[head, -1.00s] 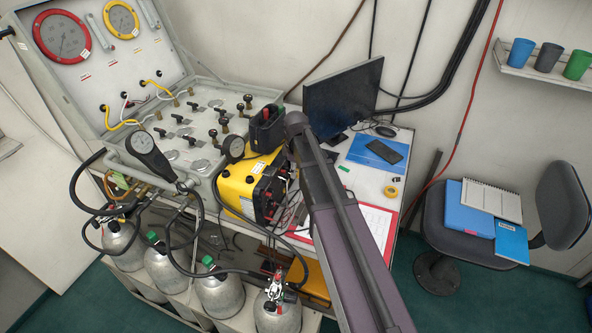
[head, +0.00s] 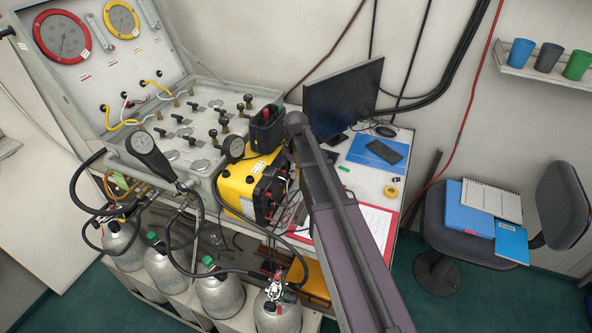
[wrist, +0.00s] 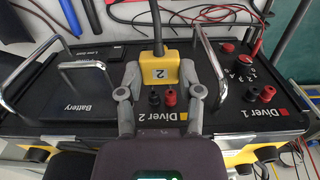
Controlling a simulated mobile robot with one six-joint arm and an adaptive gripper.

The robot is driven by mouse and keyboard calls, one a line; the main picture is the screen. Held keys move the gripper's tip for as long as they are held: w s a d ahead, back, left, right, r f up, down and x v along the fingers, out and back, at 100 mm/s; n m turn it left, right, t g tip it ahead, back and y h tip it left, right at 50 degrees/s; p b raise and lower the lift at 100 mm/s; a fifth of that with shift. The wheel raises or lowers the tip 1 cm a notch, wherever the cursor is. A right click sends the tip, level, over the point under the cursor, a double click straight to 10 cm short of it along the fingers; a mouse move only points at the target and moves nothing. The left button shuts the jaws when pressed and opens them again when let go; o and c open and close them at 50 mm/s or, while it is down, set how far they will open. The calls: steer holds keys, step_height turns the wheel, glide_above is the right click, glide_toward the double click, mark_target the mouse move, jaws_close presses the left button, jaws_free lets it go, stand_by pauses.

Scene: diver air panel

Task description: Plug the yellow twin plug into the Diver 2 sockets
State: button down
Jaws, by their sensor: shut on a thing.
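The yellow twin plug (wrist: 160,70), marked 2, is between the fingers of my gripper (wrist: 160,80) in the wrist view. The fingers are shut on its two sides, and a dark cable rises from its top. The Diver 2 sockets (wrist: 161,98), one black and one red, show just below the plug in the picture. The plug's pins are hidden, and I cannot tell its height over the panel. The Diver 2 label (wrist: 168,116) is in front of the sockets. In the head view, the yellow radio case (head: 236,184) shows, but the plug and fingertips are hidden.
Diver 1 sockets (wrist: 259,94) and a red knob (wrist: 227,48) lie to the right. Metal guard handles (wrist: 90,68) stand to the left, with another bar (wrist: 211,65) beside the right finger. The gas panel (head: 190,130) and a monitor (head: 343,95) flank the case.

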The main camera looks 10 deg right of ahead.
steer(key=shift+w+a, duration=0.55)
steer(key=shift+a, duration=0.2)
stand_by(2.6)
steer(key=shift+c, duration=0.9)
jaws_free()
steer(key=shift+s+d, duration=0.1)
steer(key=shift+s+d, duration=0.65)
steer(key=shift+d, duration=0.2)
steer(key=s+d, duration=0.3)
steer(key=d, duration=0.2)
steer(key=s+a, duration=0.7)
steer(key=s, duration=0.2)
steer(key=shift+s, duration=0.1)
